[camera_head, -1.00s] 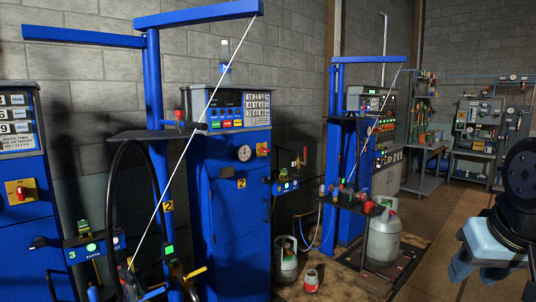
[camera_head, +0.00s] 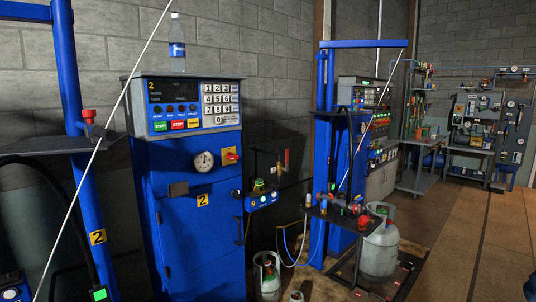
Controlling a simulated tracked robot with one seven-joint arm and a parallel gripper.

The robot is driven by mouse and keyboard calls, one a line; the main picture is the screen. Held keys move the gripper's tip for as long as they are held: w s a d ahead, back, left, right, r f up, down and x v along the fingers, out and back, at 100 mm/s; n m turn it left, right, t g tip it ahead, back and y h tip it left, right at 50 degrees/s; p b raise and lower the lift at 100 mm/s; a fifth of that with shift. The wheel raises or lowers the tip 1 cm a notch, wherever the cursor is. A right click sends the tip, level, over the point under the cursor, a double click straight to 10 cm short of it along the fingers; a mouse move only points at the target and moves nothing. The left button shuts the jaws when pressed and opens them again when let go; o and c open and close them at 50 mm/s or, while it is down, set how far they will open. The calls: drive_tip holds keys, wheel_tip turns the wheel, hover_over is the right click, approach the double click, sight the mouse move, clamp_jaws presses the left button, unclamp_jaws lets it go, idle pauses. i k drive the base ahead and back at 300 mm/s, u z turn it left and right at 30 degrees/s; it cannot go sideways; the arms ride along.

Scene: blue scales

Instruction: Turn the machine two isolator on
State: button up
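Machine two (camera_head: 200,235) is a tall blue cabinet with a yellow "2" label, standing left of centre. Its isolator (camera_head: 231,155) is a small red and yellow rotary switch on the upper right of the front, right of a round white dial gauge (camera_head: 204,161). The red handle looks roughly level, but it is too small to tell its setting surely. Above it is a control panel (camera_head: 190,106) with a keypad and green, red and yellow buttons. My gripper is not in view; only a dark sliver, perhaps of my arm, shows at the lower right edge.
A blue post with a dark shelf (camera_head: 60,146) and a slanting white line stand in front at the left. A clear bottle (camera_head: 177,45) stands on the cabinet. Gas cylinders (camera_head: 380,245) and another blue machine stand right of it. Open floor (camera_head: 465,250) lies at the right.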

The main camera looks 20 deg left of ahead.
sight(230, 156)
drive_tip(key=u, duration=0.15)
drive_tip(key=i, duration=0.85)
drive_tip(key=u, duration=0.45)
